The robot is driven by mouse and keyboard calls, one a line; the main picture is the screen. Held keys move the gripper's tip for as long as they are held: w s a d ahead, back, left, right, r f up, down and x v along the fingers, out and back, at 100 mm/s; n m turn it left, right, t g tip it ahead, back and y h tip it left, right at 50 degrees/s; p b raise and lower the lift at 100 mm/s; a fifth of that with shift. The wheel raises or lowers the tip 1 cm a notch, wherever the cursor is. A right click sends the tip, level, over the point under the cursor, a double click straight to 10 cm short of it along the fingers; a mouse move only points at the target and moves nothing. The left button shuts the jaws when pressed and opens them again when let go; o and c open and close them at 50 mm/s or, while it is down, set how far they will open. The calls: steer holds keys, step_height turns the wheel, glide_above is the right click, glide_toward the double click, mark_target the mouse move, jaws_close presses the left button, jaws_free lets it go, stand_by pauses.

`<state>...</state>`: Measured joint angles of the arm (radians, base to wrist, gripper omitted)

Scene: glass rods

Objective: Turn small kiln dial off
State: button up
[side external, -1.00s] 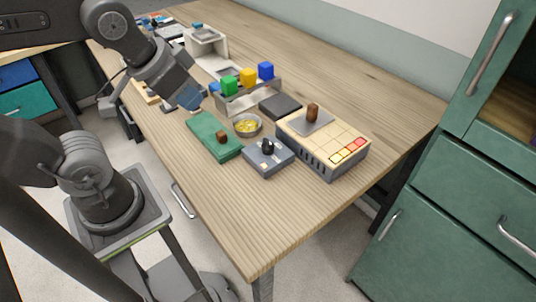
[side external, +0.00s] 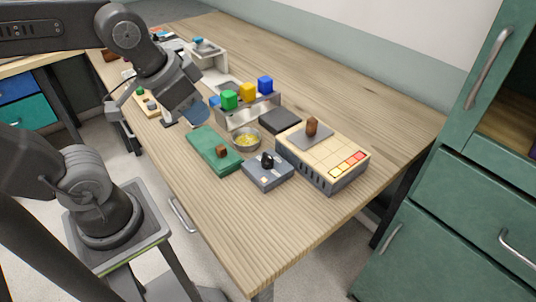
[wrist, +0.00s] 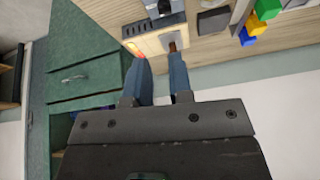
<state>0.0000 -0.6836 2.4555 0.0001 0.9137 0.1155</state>
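The small kiln dial is most likely the black knob (side external: 267,160) on the low grey-blue box (side external: 258,179) in front of the kiln. Its exact setting is too small to tell. The kiln (side external: 299,142) is a beige-topped box with glowing yellow, orange and red squares at its right end. In the wrist view the kiln (wrist: 150,45) lies just beyond my fingertips, with the grey box (wrist: 170,21) at the top edge. My gripper (side external: 203,112) is above the table, left of the knob and apart from it. In the wrist view its two blue fingers (wrist: 159,57) are spread and empty.
A green board (side external: 207,148) with a brown cube lies left of the grey box. A bowl of yellow bits (side external: 246,138) and a dark pad (side external: 281,120) are behind. Coloured cubes (side external: 248,92) stand on a rack. The front right table (side external: 270,230) is clear.

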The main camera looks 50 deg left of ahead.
steer(key=o, duration=0.3)
steer(key=w+f+m+g, duration=0.1)
steer(key=w+m+g, duration=0.2)
steer(key=w+m, duration=0.6)
steer(key=shift+f, duration=0.15)
steer(key=m+g, duration=0.2)
steer(key=m, duration=0.5)
glide_toward(267, 155)
steer(key=shift+m, duration=0.3)
step_height(267, 155, down, 9)
steer(key=shift+w, duration=0.15)
jaws_close()
